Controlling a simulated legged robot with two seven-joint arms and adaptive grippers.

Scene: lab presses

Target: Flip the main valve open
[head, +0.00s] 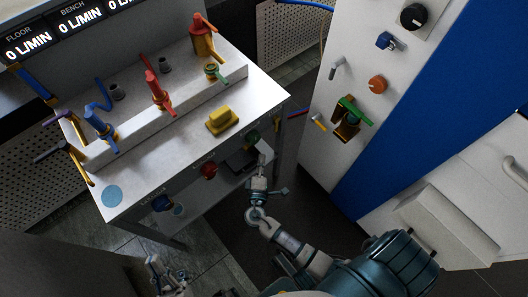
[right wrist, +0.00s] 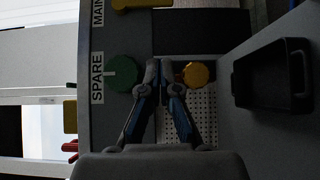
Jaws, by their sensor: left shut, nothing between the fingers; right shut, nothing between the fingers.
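In the right wrist view, a yellow handle (right wrist: 140,3) lies beside the label MAIN (right wrist: 97,10), cut off by the top edge. I take it for the main valve's handle; whether it is open or shut I cannot tell. I cannot pick it out surely in the head view. My right gripper (head: 262,163) is shut and empty in front of the bench. Its fingertips (right wrist: 159,64) lie between a green knob marked SPARE (right wrist: 123,74) and a smaller yellow knob (right wrist: 196,74), and contact is not clear. My left gripper (head: 160,272) is shut and empty at the bottom.
The white bench (head: 150,185) carries blue, red and green valves and a yellow block (head: 222,121). A dark tray (head: 242,160) is on the shelf below, near my right gripper. A white panel (head: 335,110) with coloured valves and knobs stands to the right. Floor shows between them.

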